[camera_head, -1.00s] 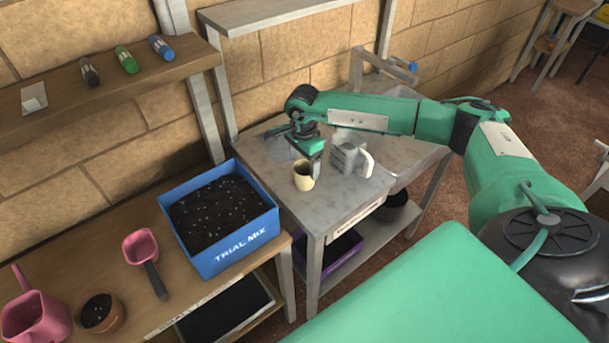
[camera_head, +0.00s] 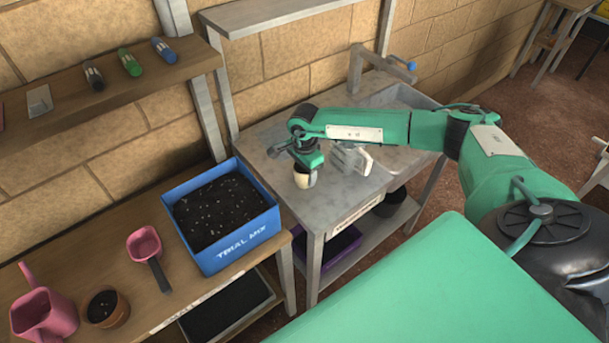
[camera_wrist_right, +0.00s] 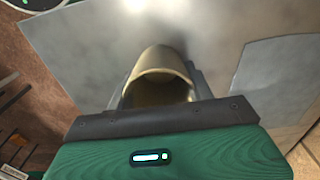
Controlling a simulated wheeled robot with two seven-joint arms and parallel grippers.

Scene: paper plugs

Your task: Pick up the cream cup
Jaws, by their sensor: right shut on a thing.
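The cream cup (camera_head: 303,180) is on or just above the grey metal bench (camera_head: 331,213) in the head view; I cannot tell whether it touches the bench. My right gripper (camera_head: 306,170) is at the cup from above and is shut on it, covering its upper part. In the right wrist view the cup (camera_wrist_right: 160,80) sits between the fingers with its open rim facing the camera. My left gripper is not in view.
A blue box of dark soil (camera_head: 239,249) is to the left on a wooden bench. A pink scoop (camera_head: 146,246) lies further left.

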